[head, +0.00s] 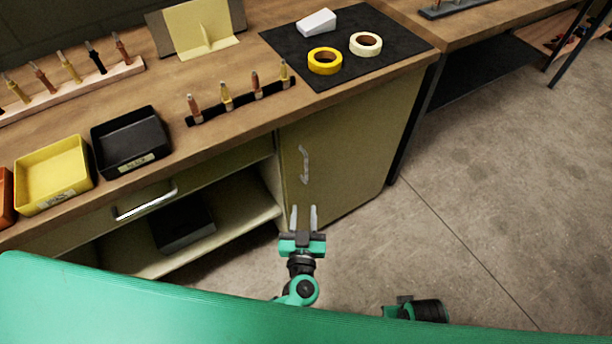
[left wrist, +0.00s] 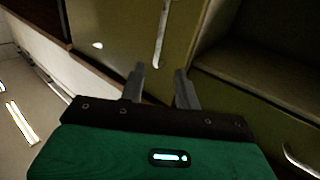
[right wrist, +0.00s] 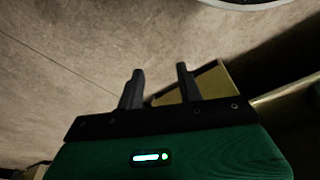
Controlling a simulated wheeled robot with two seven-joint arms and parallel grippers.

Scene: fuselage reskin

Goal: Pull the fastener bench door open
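The fastener bench door (head: 345,150) is an olive-green panel under the right part of the bench, and it looks closed. Its pale vertical handle (head: 304,164) is near the door's left edge; the handle also shows in the left wrist view (left wrist: 161,36). My left gripper (head: 303,212) is open and empty, below the handle in the head view and apart from it. In the left wrist view its fingers (left wrist: 160,80) point toward the door, with the handle ahead between them. My right gripper (right wrist: 158,80) is open and empty; its fingers are hidden in the head view.
Left of the door are a drawer with a metal handle (head: 146,203) and an open shelf holding a dark box (head: 184,226). The bench top (head: 240,110) carries a black bin (head: 131,141), a yellow bin (head: 53,174) and tape rolls. The floor (head: 480,190) on the right is clear.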

